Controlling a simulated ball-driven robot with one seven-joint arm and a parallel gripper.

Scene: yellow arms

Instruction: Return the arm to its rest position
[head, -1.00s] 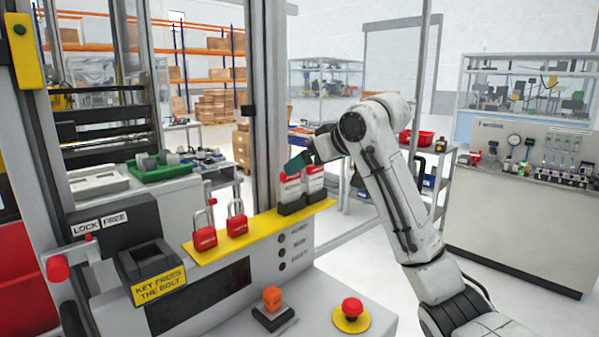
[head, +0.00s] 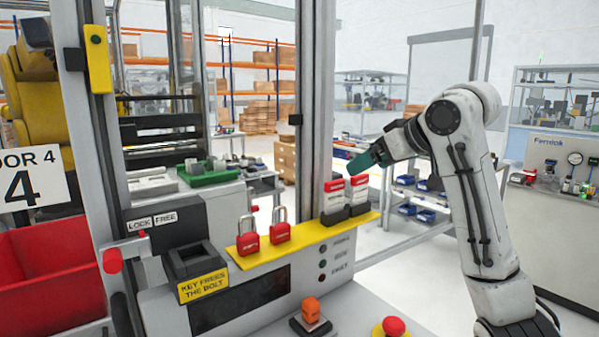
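My white arm stands at the right of the head view, bent at the elbow. My gripper (head: 364,162) is at its end, with teal fingers pointing left. The fingers show just above and behind two red and white tags in black holders, the left tag (head: 334,196) and the right tag (head: 358,187). No object shows in the gripper, but the view is too small and side-on to tell whether the fingers are open or shut.
A yellow shelf (head: 308,236) carries two red padlocks (head: 249,240) and the tags. Below are a black key box (head: 191,262), an orange switch (head: 311,311) and a red stop button (head: 394,326). A metal post (head: 314,130) stands left of my gripper. Open space lies right of the shelf.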

